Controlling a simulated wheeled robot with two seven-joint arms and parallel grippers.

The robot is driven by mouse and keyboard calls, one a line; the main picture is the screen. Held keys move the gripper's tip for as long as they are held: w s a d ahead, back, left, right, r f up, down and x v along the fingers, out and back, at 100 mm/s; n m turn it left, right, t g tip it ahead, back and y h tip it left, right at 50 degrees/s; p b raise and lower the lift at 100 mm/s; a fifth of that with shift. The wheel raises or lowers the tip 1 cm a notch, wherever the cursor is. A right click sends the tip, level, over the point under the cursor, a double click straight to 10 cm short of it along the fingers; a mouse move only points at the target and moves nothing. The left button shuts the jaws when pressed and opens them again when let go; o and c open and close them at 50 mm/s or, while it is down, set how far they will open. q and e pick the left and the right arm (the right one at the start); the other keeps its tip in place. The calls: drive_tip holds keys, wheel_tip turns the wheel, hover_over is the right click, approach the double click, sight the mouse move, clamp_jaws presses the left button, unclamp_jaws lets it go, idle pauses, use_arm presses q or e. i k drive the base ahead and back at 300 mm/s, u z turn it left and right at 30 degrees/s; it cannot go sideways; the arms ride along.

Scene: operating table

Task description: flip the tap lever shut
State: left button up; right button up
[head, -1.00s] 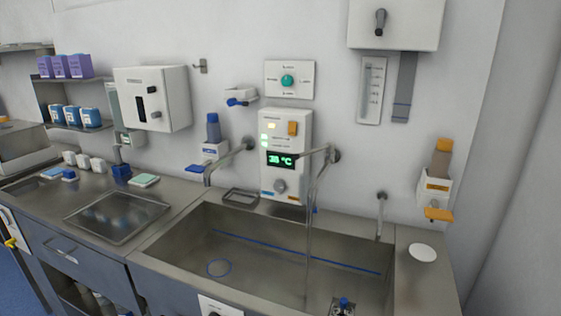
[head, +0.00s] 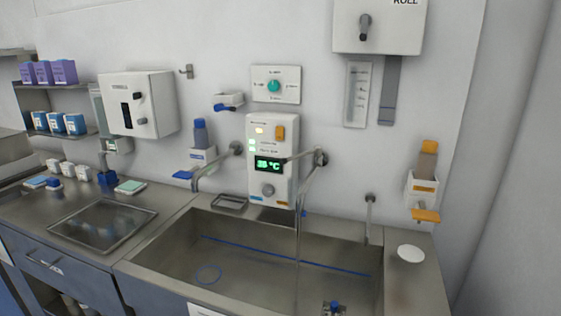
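A tap (head: 310,176) with a long spout comes out of the wall above the right part of the sink, just right of the control panel. A thin lever (head: 300,156) reaches left from its wall mount, in front of the panel's lower display edge. A thin stream of water (head: 297,240) appears to fall from the spout into the sink. A second tap (head: 216,166) stands to the left, over the sink's left end. Neither of my grippers is in view.
The steel sink (head: 150,258) fills the lower middle. The control panel (head: 285,132) shows a green 38 °C display. An orange-capped bottle dispenser (head: 422,188) hangs at right. A white disc (head: 411,254) lies on the right counter. A draining tray (head: 150,214) lies at left.

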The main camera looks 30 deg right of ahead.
sight(317, 150)
drive_tip(key=u, duration=2.2)
drive_tip(key=i, duration=0.7)
drive_tip(key=z, duration=2.8)
